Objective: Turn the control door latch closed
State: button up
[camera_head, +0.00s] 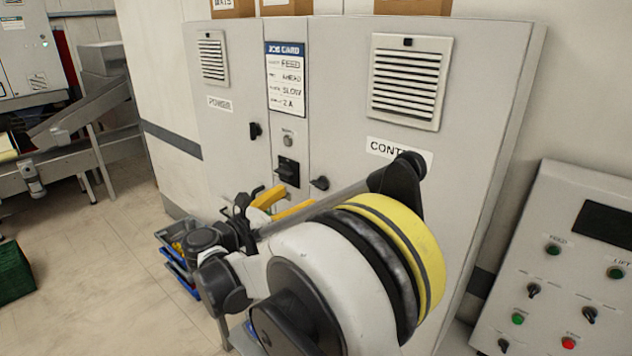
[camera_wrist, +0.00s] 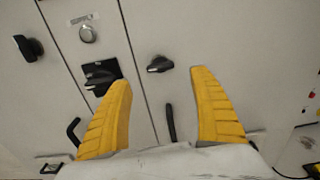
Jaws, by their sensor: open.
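The control door latch (camera_head: 320,183) is a small dark knob at the left edge of the control door (camera_head: 470,150), below and left of its label. In the wrist view the latch (camera_wrist: 160,64) shows its handle lying roughly sideways. My gripper (camera_head: 285,200) is below the latch in the head view, partly hidden by my arm. In the wrist view my gripper (camera_wrist: 161,76) has its two yellow fingers spread wide, with the latch in the gap at fingertip height. The fingers look apart from the latch, and nothing is held. Depth to the door is unclear.
The power door latch (camera_head: 255,130) stands upright to the left. A black rotary switch (camera_head: 288,170) sits between the doors, close to my left finger in the wrist view. A control panel (camera_head: 560,270) stands at right. Trays (camera_head: 178,262) are low at left; the floor beyond is open.

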aim_at(316, 186)
jog(key=x, duration=0.9)
jog(key=c, duration=1.2)
